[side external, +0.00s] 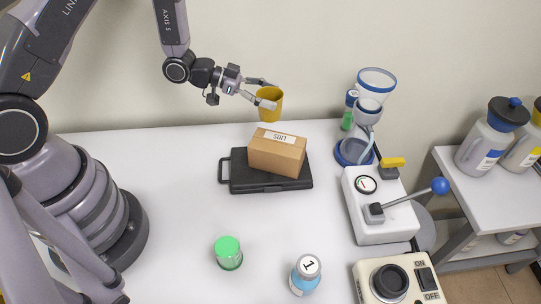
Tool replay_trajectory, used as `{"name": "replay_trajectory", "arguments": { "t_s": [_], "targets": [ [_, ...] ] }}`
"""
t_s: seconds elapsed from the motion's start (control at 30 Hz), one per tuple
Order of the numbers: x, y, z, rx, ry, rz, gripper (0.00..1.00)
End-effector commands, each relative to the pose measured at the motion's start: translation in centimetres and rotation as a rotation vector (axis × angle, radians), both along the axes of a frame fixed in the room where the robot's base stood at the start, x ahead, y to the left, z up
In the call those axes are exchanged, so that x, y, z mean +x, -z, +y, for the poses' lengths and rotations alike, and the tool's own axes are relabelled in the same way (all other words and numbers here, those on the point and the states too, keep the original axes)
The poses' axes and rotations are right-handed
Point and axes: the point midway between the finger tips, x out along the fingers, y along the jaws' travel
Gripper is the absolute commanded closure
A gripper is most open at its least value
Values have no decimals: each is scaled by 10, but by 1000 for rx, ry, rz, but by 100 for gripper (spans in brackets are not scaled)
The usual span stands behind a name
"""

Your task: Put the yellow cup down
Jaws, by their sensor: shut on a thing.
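The yellow cup (271,106) is upright at the top centre of the side external view. My gripper (270,94) reaches in from the left and is shut on the cup, with one finger along its near side and one behind. The cup appears above the back edge of the white table (180,190), above and behind the cardboard box. It seems to be held in the air, though its exact height cannot be told.
A cardboard box (277,153) sits on a black case (245,181). A green-capped jar (228,252) and a bottle marked 1 (306,274) stand in front. A lever device (385,215), a funnel apparatus (370,105) and a switch box (400,282) line the right. The left-centre table is clear.

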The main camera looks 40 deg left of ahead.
Motion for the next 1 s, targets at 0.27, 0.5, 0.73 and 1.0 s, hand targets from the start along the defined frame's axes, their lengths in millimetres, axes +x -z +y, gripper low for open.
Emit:
{"name": "replay_trajectory", "arguments": {
  "t_s": [0.27, 0.5, 0.73, 1.0],
  "targets": [
    [50, 27, -15, 1, 3, -6, 67],
    [102, 65, -30, 0, 1, 0, 67],
    [126, 93, -36, 0, 1, -3, 67],
    [134, 123, -38, 0, 0, 1, 67]
  ]
}}
